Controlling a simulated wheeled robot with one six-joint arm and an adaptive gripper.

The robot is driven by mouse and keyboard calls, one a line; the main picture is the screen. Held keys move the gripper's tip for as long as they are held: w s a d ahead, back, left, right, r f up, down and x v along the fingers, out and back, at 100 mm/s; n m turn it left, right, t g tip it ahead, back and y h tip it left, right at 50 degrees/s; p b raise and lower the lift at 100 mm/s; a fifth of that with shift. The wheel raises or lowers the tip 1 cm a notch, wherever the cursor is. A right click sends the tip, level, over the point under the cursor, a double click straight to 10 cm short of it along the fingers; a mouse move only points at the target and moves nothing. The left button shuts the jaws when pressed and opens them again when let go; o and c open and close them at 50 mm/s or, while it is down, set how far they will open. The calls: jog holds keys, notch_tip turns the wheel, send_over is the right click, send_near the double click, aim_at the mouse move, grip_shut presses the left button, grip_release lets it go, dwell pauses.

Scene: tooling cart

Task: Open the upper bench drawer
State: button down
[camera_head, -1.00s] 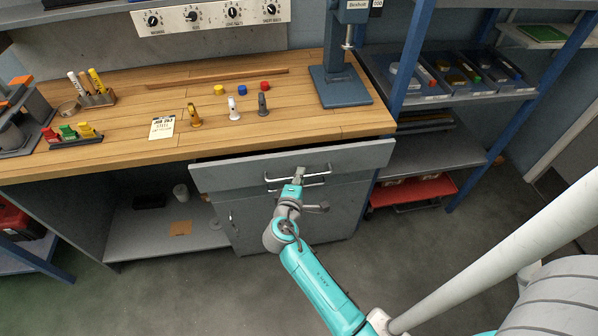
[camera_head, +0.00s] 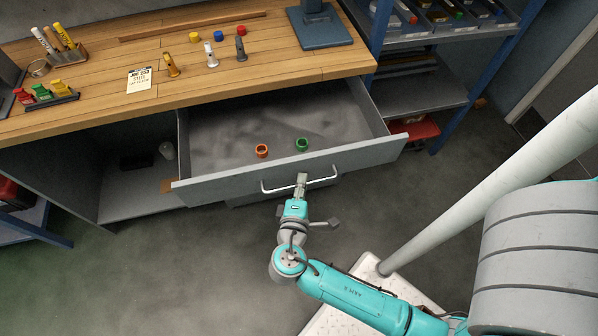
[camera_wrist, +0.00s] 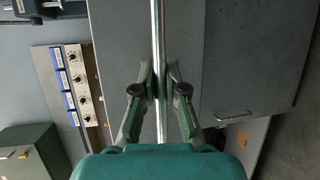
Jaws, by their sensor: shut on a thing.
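The upper bench drawer (camera_head: 232,185) is pulled well out from under the wooden bench top, and its grey inside shows. An orange ring (camera_head: 262,151) and a green ring (camera_head: 302,144) lie in it, near its front. My gripper (camera_head: 301,181) is at the middle of the drawer's bar handle (camera_head: 270,189). In the wrist view, my gripper (camera_wrist: 159,92) has its two fingers on either side of the bright handle bar (camera_wrist: 158,35), shut on it. The lower front is mostly hidden below the drawer.
The bench top (camera_head: 100,75) bears a note card (camera_head: 139,80), small coloured pieces, marker holders and a blue stand base (camera_head: 318,30). Blue shelving (camera_head: 415,95) with bins stands at the right. Open floor (camera_head: 150,270) lies in front.

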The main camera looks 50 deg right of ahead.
jog(key=shift+s+a, duration=0.3)
jog(key=shift+s, duration=0.1)
jog(key=c, duration=1.5)
grip_release()
jog(key=shift+a, duration=0.1)
jog(key=v, duration=1.1)
jog(key=shift+s+a, duration=0.25)
jog(key=shift+a, duration=0.1)
jog(key=shift+d, duration=0.1)
